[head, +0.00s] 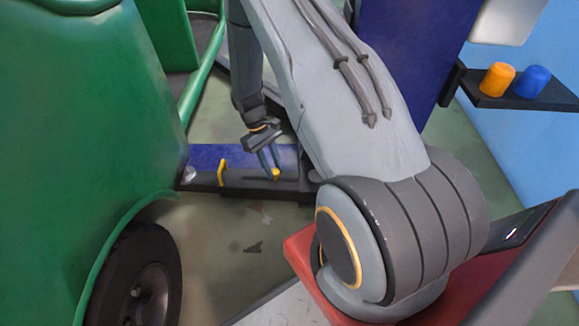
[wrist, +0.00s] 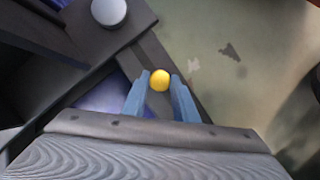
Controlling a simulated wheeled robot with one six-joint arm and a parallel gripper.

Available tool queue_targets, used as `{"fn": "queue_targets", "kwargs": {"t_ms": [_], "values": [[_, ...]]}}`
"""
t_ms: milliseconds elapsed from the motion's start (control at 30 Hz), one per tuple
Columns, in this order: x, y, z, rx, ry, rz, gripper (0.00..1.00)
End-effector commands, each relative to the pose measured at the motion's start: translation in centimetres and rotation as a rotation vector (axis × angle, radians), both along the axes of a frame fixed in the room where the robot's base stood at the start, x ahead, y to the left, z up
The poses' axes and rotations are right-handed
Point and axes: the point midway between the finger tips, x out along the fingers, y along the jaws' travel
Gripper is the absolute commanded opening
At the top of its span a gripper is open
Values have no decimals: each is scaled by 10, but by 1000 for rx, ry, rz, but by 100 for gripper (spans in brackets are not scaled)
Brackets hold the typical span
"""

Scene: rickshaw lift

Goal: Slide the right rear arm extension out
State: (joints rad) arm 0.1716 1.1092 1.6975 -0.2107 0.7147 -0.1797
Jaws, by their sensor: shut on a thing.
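The lift arm (head: 235,155) is blue and lies low across the floor beside the green rickshaw. Its dark extension (head: 240,190) runs along the near side and carries a round light pad (head: 189,174) at the left end. A yellow knob (head: 275,174) sits on the extension. My gripper (head: 269,162) reaches down from above with blue fingers and is shut on the knob. In the wrist view the yellow knob (wrist: 160,80) lies between the fingertips (wrist: 160,88), and the round pad (wrist: 108,12) shows at upper left. The lift arm's right end is hidden behind my arm.
The green rickshaw (head: 80,120) with a black wheel (head: 145,285) stands close on the left. A yellow bracket (head: 222,172) spans the lift arm. A blue lift column (head: 410,60) rises behind. A dark shelf (head: 515,95) holds an orange and a blue cup. Floor (head: 225,250) is open in front.

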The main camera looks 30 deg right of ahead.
Motion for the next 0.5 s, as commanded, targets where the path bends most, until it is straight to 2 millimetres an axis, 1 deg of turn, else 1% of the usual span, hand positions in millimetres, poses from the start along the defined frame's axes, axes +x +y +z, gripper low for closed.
{"fn": "queue_targets", "kwargs": {"t_ms": [33,200,400,500], "values": [[10,13,1,0,-4,4,0],[34,45,0,0,-3,2,0],[54,72,0,1,-2,0,0],[59,79,0,1,-1,-3,0]]}}
